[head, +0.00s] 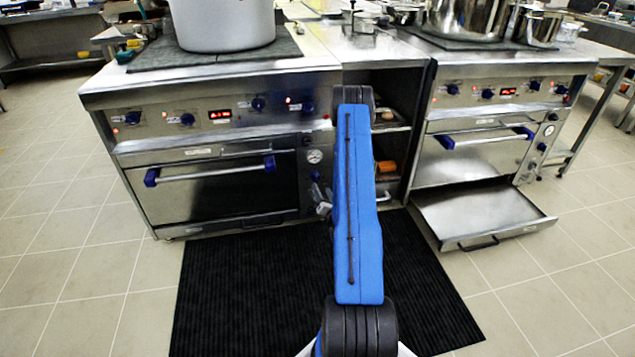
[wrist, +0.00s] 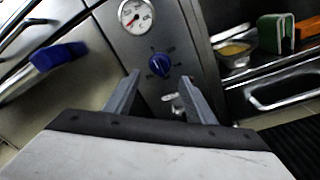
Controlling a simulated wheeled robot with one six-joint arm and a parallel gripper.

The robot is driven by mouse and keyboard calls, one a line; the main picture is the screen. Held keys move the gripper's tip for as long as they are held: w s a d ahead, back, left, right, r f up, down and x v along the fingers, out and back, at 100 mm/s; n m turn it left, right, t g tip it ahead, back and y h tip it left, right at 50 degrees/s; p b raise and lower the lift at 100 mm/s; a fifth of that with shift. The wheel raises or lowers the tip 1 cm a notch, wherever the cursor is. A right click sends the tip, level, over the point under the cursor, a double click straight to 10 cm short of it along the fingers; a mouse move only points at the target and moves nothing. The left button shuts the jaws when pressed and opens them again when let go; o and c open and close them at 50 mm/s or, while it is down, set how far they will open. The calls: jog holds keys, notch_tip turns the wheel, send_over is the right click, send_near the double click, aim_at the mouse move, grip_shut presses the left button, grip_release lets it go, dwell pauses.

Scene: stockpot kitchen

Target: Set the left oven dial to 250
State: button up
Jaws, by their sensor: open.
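The left oven's blue dial (wrist: 160,64) sits on the narrow steel side panel in the wrist view, just below a round white gauge (wrist: 136,15). The marks around the dial are too small to read, so I cannot tell its setting. In the head view the dial (head: 315,175) shows small, beside the left oven door (head: 215,190). My gripper (wrist: 160,76) is open and empty. In the wrist view its two fingers appear on either side of and slightly below the dial, apart from it. In the head view my arm hides part of the area right of the dial.
A silver tap-like fitting (wrist: 173,99) shows below the dial, between my fingers. The blue-ended oven handle (wrist: 58,56) sticks out at the left. Open shelves (head: 390,150) stand right of the panel. The right oven's low drawer (head: 485,212) is pulled out.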

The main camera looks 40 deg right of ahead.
aim_at(317, 180)
jog(key=x, duration=0.8)
jog(key=shift+c, duration=0.3)
jog(key=shift+a, duration=0.1)
jog(key=c, duration=1)
